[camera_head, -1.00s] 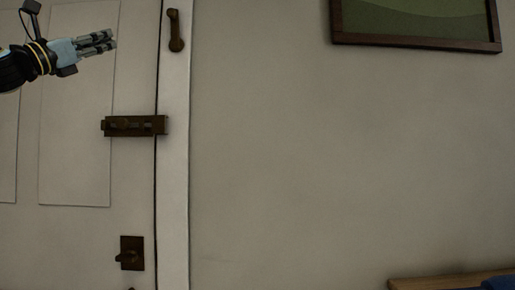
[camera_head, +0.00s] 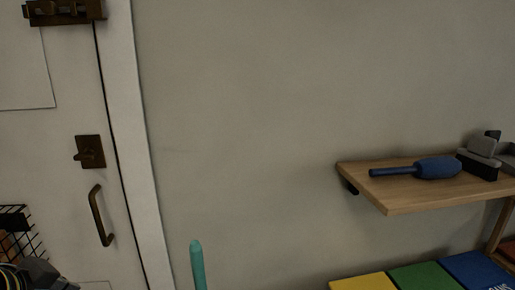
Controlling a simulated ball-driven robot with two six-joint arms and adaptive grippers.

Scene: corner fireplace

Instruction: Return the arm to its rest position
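Neither gripper's fingertips can be made out clearly. A dark part of my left arm (camera_head: 38,274) with yellow bands shows at the bottom left corner of the head view, cut off by the frame edge. It is low in front of the white door (camera_head: 60,190). My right arm and gripper are out of view.
The door has a bolt (camera_head: 64,11), a latch plate (camera_head: 89,152) and a pull handle (camera_head: 100,215). A wooden shelf (camera_head: 420,198) at right holds a blue brush (camera_head: 437,167). Yellow (camera_head: 363,283), green and blue panels are below. A teal rod tip (camera_head: 197,265) stands bottom centre.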

